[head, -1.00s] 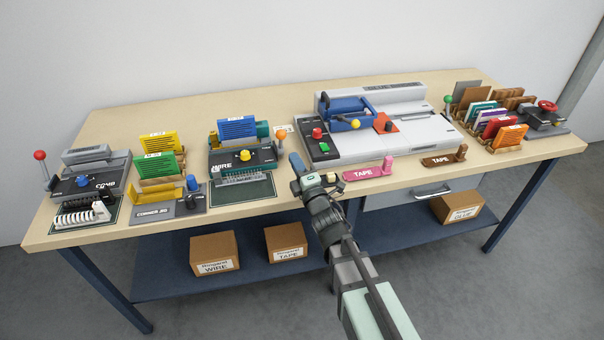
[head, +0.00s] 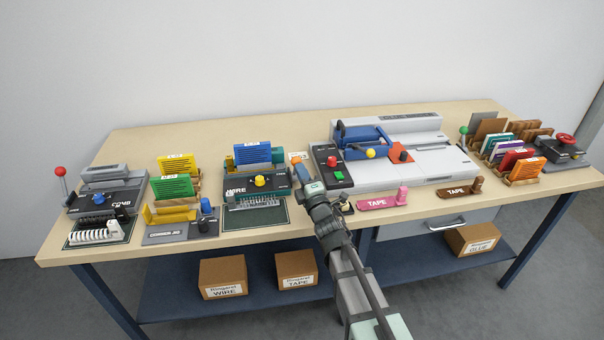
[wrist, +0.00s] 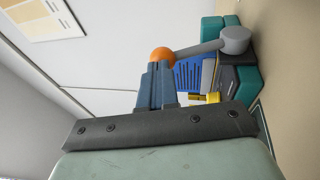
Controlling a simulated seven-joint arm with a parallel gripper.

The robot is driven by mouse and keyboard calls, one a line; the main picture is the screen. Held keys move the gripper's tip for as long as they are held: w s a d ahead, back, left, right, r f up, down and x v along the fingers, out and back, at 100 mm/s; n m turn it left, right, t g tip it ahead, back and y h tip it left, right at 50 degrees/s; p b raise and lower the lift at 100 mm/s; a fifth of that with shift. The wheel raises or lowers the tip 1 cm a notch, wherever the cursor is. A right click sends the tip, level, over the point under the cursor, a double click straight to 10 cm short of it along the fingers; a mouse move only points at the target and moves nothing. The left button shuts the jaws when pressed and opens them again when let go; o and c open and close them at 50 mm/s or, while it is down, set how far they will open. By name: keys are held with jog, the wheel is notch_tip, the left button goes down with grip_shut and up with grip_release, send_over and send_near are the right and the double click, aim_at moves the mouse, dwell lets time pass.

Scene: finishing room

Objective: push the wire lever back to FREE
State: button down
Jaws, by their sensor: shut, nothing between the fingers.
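The wire machine (head: 271,182) is a dark and teal unit lettered WIRE, left of the middle of the bench. Its lever shows in the wrist view as a grey rod (wrist: 205,46) with an orange ball knob (wrist: 162,57), running left from a grey hub. My gripper (head: 299,170) is shut and empty, beside the machine's right side. In the wrist view my fingertips (wrist: 157,70) are right at the knob and overlap its lower edge; I cannot tell if they touch. In the head view my gripper largely hides the lever. No FREE mark is readable.
A blue booklet (head: 252,152) stands at the wire machine. A large grey machine (head: 350,180) with red and green buttons stands close on the right. The corner machine (head: 180,228) is to the left. A pink tape holder (head: 378,203) lies at the front edge.

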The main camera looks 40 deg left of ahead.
jog(key=shift+w+a+r, duration=0.1)
jog(key=shift+r, duration=0.05)
jog(key=w+d+r+x, duration=0.1)
jog(key=x, duration=0.9)
jog(key=shift+w, duration=0.2)
dwell(0.3)
jog(key=shift+d+r, duration=0.1)
jog(key=shift+r, duration=0.05)
dwell(0.4)
jog(key=s+d+r, duration=0.6)
jog(key=d, duration=0.4)
jog(key=shift+s+d+r, duration=0.2)
jog(key=shift+s+d, duration=0.05)
jog(key=shift+s, duration=0.1)
dwell(0.4)
